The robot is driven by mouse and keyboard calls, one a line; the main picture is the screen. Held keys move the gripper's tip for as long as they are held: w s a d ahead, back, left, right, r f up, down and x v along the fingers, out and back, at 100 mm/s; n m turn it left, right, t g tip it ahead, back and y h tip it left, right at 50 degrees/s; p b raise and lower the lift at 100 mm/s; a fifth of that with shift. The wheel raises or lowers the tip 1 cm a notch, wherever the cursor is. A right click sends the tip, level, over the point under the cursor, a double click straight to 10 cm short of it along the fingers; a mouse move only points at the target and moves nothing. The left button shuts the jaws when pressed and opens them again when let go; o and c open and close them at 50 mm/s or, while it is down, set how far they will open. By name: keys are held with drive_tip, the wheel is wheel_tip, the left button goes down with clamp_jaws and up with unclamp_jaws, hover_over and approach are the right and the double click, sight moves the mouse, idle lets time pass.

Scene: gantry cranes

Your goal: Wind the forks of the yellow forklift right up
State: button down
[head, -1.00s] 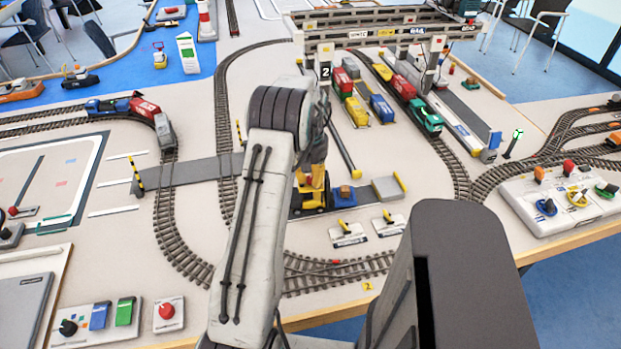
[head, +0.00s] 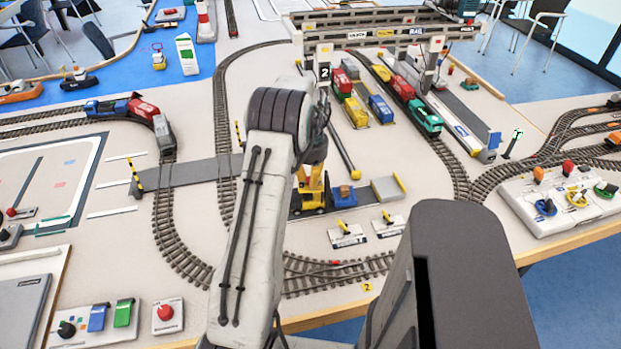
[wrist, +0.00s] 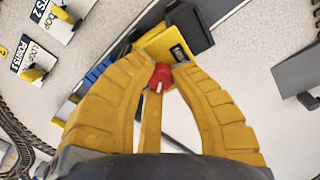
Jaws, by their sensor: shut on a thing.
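The yellow forklift (head: 308,200) stands on a dark strip in the middle of the table in the head view, partly hidden behind my arm. In the wrist view its yellow body (wrist: 168,42) with a black label shows beyond my fingertips. A red knob (wrist: 160,76) with a white mark sits between the fingertips. My gripper (wrist: 160,65) has its two yellow fingers closed in on this red knob from both sides. In the head view my gripper (head: 311,180) is at the forklift. The forks cannot be made out clearly.
A blue block with a brown load (head: 344,196) and a grey platform (head: 387,189) stand right of the forklift. Two lever plates (head: 347,234) lie in front. Rail tracks (head: 340,270) curve around. The gantry crane (head: 385,38) with coloured wagons stands behind.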

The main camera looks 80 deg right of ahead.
drive_tip(key=shift+m, duration=1)
idle(2.6)
idle(0.8)
drive_tip(key=c, duration=1.1)
unclamp_jaws()
drive_tip(key=shift+o, duration=0.2)
wheel_tip(320, 180, up, 12)
